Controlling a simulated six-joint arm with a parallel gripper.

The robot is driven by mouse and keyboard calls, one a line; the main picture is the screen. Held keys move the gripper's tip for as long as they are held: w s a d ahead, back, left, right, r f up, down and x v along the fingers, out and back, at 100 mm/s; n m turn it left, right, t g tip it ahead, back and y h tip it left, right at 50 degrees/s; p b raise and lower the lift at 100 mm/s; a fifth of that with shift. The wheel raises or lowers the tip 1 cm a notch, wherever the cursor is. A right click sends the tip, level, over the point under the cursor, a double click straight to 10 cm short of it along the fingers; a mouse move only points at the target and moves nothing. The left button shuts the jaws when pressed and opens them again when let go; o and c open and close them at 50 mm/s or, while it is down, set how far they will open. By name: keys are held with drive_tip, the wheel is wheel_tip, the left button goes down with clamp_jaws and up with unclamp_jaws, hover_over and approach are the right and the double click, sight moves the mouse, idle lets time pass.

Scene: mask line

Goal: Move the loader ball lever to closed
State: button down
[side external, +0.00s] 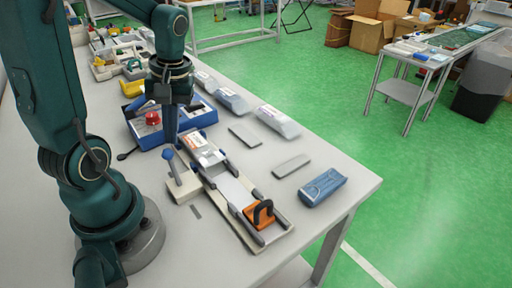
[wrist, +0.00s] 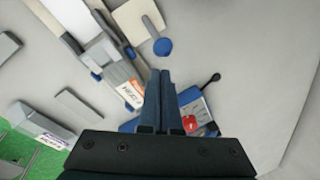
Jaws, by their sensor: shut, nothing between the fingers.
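The loader lever has a blue ball knob (side external: 168,154) on a grey stem. The stem rises from a beige block (side external: 187,188) beside the loader track (side external: 234,188) and leans a little to the upper left in the side view. In the wrist view the ball (wrist: 162,47) lies just beyond my fingertips, with its block (wrist: 131,17) farther up. My gripper (side external: 171,140) points down just above and behind the ball, fingers together and empty. Its closed fingers (wrist: 160,76) also show in the wrist view. A small gap to the ball appears there; contact is not visible.
A blue control box (side external: 205,112) with a red button (side external: 153,118) stands close behind my gripper. A white labelled pack (side external: 203,148) sits on the track's far end, an orange handle (side external: 262,213) at its near end. Bare table lies left of the lever block.

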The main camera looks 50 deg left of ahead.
drive_tip(key=shift+s+d+f, duration=0.1)
drive_tip(key=shift+s+d, duration=0.2)
drive_tip(key=shift+d, duration=0.05)
drive_tip(key=shift+d+r+y, duration=0.2)
drive_tip(key=shift+d+y, duration=0.3)
drive_tip(key=shift+y, duration=0.05)
drive_tip(key=shift+d+r+y, duration=0.15)
drive_tip(key=shift+d+y, duration=0.3)
drive_tip(key=shift+y, duration=0.1)
drive_tip(key=d+y, duration=0.6)
drive_tip(key=d, duration=0.1)
drive_tip(key=shift+f+n+y, duration=0.3)
drive_tip(key=shift+y, duration=0.1)
idle(0.6)
drive_tip(key=shift+x, duration=0.75)
